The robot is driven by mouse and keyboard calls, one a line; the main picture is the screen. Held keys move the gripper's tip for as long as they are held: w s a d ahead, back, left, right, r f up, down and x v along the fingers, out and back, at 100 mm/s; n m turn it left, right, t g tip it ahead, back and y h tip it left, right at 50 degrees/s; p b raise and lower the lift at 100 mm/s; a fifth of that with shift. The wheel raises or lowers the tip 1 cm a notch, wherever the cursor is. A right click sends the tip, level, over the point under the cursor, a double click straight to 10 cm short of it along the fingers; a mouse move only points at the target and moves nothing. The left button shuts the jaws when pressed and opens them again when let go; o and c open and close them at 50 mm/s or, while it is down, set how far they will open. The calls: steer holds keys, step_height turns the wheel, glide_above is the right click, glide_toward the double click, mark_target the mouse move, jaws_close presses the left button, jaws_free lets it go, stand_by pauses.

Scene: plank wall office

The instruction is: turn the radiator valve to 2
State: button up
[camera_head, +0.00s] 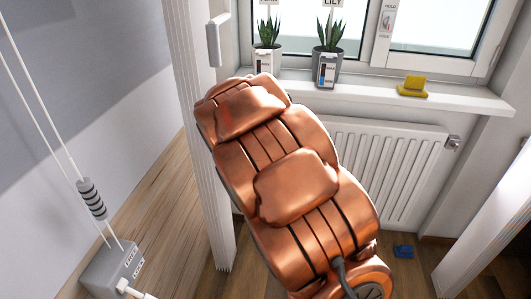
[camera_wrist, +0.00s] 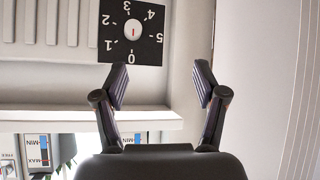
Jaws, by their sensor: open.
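The radiator valve is a pale round knob (camera_wrist: 133,29) on a black square plate (camera_wrist: 112,28) in the wrist view, marked 0 to 5 and seen upside down. A small reddish mark on the knob appears to point toward the 0. In the head view the valve (camera_head: 453,143) is small at the radiator's right end, its numbers unreadable. My gripper (camera_wrist: 160,78) is open and empty, with its fingers apart. The knob lies beyond the fingertips, above and left of the middle of the gap; nothing is touched. My arm hides the gripper in the head view.
The white radiator (camera_head: 375,165) is under a windowsill (camera_head: 470,97) bearing two potted plants (camera_head: 330,65) and a yellow object (camera_head: 412,86). A white post (camera_head: 215,180) stands left of my arm. A blue object (camera_head: 403,251) lies on the floor. A corded grey box (camera_head: 112,268) is at lower left.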

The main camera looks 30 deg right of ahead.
steer(key=shift+w+d+f+m+t+h+b, duration=0.15)
steer(key=shift+w+d+f+t+h+b, duration=0.8)
steer(key=shift+w+d+f+b, duration=1.4)
steer(key=shift+w+d+f+m+t+h+b, duration=0.1)
steer(key=shift+w+d+f+t+h+b, duration=0.9)
steer(key=shift+w+d, duration=1.95)
steer(key=shift+w+d+f+m+t+h+b, duration=0.15)
steer(key=shift+w+d+f+t+h+b, duration=0.3)
steer(key=shift+w+d+f+h+b, duration=1.45)
steer(key=shift+w+d+f+y+b, duration=0.5)
steer(key=shift+w+d+f+y, duration=0.1)
steer(key=shift+d+f+y, duration=0.2)
steer(key=c, duration=1.1)
